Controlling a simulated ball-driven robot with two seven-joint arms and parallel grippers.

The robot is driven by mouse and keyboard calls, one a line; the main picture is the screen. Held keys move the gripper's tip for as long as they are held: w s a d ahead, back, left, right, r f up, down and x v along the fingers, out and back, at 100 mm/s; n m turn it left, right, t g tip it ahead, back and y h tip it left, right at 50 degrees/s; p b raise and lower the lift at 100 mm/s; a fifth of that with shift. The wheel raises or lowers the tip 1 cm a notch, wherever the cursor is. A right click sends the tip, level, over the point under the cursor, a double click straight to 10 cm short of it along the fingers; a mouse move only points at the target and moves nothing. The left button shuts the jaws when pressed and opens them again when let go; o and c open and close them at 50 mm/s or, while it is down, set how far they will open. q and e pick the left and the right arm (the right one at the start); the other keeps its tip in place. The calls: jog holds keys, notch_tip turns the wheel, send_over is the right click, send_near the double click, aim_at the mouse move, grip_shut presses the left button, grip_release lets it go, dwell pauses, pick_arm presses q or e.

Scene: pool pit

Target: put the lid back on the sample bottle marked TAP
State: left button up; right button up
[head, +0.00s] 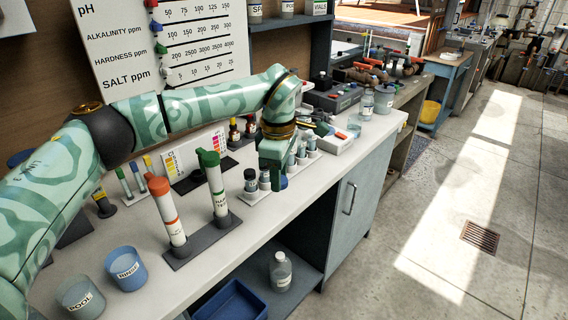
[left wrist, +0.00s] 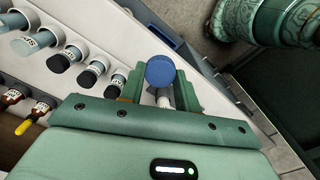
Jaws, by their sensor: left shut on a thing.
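My left gripper (head: 273,178) is low over the front part of the counter, beside the rack of small vials. In the left wrist view its fingers (left wrist: 160,90) are shut on a round blue lid (left wrist: 160,71), with a pale piece showing below it between the fingers. The lid also shows in the head view as a bit of blue (head: 283,182) by the fingertips. Clear bottles (head: 367,104) stand at the far end of the counter. Their labels are too small to read, so I cannot tell which is marked TAP. My right gripper is out of view.
Capped vials stand in a white rack (head: 258,194) close to the gripper. Two tall tubes, orange-capped (head: 168,212) and green-capped (head: 214,185), stand left of it. Two cups (head: 125,267) are near the front left. A labelled bottle (head: 281,272) is on the shelf below.

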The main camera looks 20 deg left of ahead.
pick_arm(q)
jog(key=shift+w+d+f+m, duration=0.15)
jog(key=shift+f+m, duration=0.35)
jog(key=shift+m, duration=0.7)
jog(key=shift+f+m, duration=0.25)
jog(key=shift+m, duration=0.45)
jog(key=s+f+m, duration=0.7)
jog(key=s+f, duration=0.2)
jog(key=s, duration=0.3)
jog(key=s+a+f+m, duration=0.1)
jog(key=s+f+m, duration=0.7)
jog(key=s, duration=0.4)
jog(key=shift+s+a+f, duration=0.25)
jog(key=shift+s+f, duration=0.1)
jog(key=shift+f, duration=0.05)
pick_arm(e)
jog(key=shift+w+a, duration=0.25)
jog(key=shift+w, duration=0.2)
